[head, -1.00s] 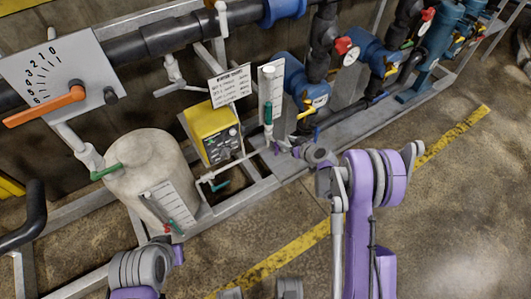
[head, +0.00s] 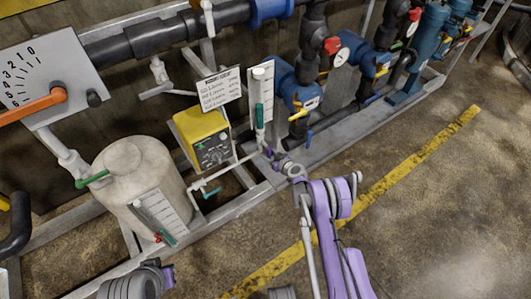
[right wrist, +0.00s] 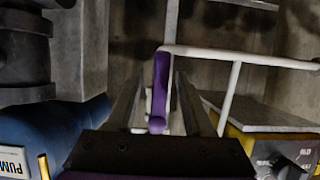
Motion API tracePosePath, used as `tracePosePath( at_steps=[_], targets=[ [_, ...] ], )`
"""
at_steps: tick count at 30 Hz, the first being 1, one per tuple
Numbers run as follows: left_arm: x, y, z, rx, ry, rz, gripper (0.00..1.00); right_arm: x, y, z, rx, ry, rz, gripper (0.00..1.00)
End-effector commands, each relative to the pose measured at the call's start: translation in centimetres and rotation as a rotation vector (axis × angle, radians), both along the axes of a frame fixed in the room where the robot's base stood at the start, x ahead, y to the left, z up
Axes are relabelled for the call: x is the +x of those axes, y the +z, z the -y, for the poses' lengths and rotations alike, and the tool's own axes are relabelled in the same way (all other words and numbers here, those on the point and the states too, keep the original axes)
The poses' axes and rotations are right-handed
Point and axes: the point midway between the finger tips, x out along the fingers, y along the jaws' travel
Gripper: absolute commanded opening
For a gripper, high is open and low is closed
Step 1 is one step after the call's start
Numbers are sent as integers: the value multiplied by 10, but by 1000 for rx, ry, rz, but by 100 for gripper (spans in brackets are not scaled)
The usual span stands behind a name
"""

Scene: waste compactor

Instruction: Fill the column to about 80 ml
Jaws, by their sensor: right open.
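The column (head: 268,88) is a slim upright gauge with a white graduated scale, standing right of the yellow pump box. A green part shows on its face; the scale marks are too small to read. My right gripper (head: 277,160) is low by the column's foot, its fingers small and partly hidden in the head view. In the right wrist view it (right wrist: 160,105) is open, with a purple handle (right wrist: 161,85) between its fingers. I cannot tell whether either finger touches the handle. Part of my left arm shows at lower left; its gripper does not.
A pale tank (head: 135,175) with its own scale stands at left. The yellow pump box (head: 203,138) has a dial, with a text sign (head: 219,89) above it. Blue valves (head: 297,88) and pipes stand right of the column. The floor in front is clear.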

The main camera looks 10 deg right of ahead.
Motion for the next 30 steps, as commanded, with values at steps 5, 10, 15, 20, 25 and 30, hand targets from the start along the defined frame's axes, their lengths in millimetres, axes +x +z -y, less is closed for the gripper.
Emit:
tracePosePath(
  at_steps=[5, 10, 15, 20, 25, 30],
  targets=[
    [0, -3, 0, 0, 0, -1, 0, 16, -8, -6, 0, 0, 0, 51],
    [0, -3, 0, 0, 0, -1, 0, 20, -9, -7, 1, -1, 0, 51],
    [0, -3, 0, 0, 0, -1, 0, 20, -8, -7, 1, -1, 0, 51],
    [0, -3, 0, 0, 0, -1, 0, 20, -8, -7, 1, -1, 0, 24],
    [0, -3, 0, 0, 0, -1, 0, 20, -8, -7, 1, 0, 0, 0],
    [0, -3, 0, 0, 0, -1, 0, 20, -8, -7, 1, 0, 0, 0]
  ],
)
